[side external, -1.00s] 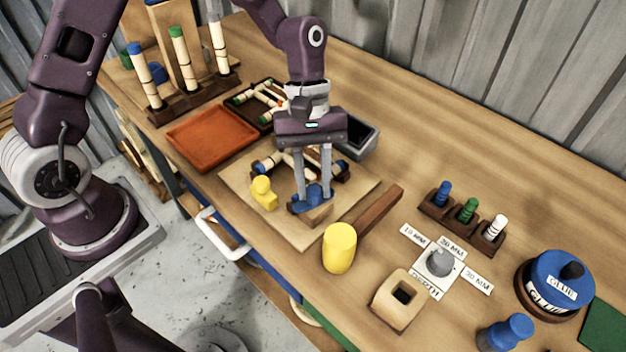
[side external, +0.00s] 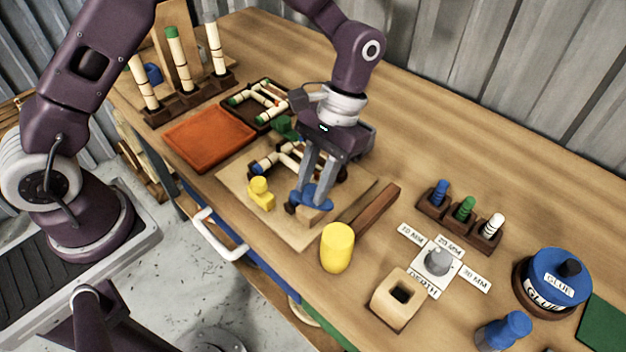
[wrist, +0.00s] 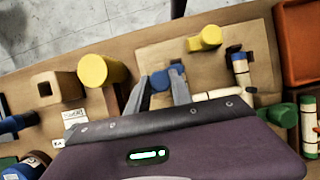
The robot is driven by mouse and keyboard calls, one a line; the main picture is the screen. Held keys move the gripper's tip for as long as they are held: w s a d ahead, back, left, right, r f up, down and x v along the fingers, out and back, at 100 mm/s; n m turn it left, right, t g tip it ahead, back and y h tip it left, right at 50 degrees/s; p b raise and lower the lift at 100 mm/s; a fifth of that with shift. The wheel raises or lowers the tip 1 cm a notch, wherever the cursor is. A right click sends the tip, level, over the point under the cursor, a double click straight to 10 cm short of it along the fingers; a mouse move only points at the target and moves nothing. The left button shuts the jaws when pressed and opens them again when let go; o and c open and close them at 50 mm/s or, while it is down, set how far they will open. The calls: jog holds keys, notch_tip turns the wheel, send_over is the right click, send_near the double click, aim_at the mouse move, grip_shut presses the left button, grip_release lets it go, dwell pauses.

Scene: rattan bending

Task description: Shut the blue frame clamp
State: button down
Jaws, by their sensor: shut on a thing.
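The blue frame clamp (side external: 312,195) sits at the front right corner of the wooden bending board (side external: 290,232). My gripper (side external: 311,193) reaches down from the upper right, tilted, with its fingers shut on the clamp's blue top. In the wrist view the blue clamp (wrist: 160,79) shows between the two finger ends (wrist: 161,88). The fingers hide part of the clamp, and I cannot tell whether it is fully shut. A frame with pale rattan pieces (side external: 290,158) lies behind it on the board.
A yellow clamp (side external: 261,194) stands left of the blue one, and a green clamp (side external: 286,128) at the back. A yellow cylinder (side external: 338,247) and a dark wooden bar (side external: 371,209) are close by on the right. An orange tray (side external: 210,138) lies to the left.

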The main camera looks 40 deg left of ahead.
jog(key=shift+d+m+t+y, duration=0.15)
jog(key=shift+m+y, duration=0.25)
jog(key=shift+m, duration=0.65)
jog(key=shift+a+m+t+y, duration=0.15)
jog(key=shift+m+y, duration=0.25)
jog(key=shift+m, duration=0.65)
jog(key=shift+d, duration=0.15)
jog(key=c, duration=1.1)
grip_release()
jog(key=v, duration=0.7)
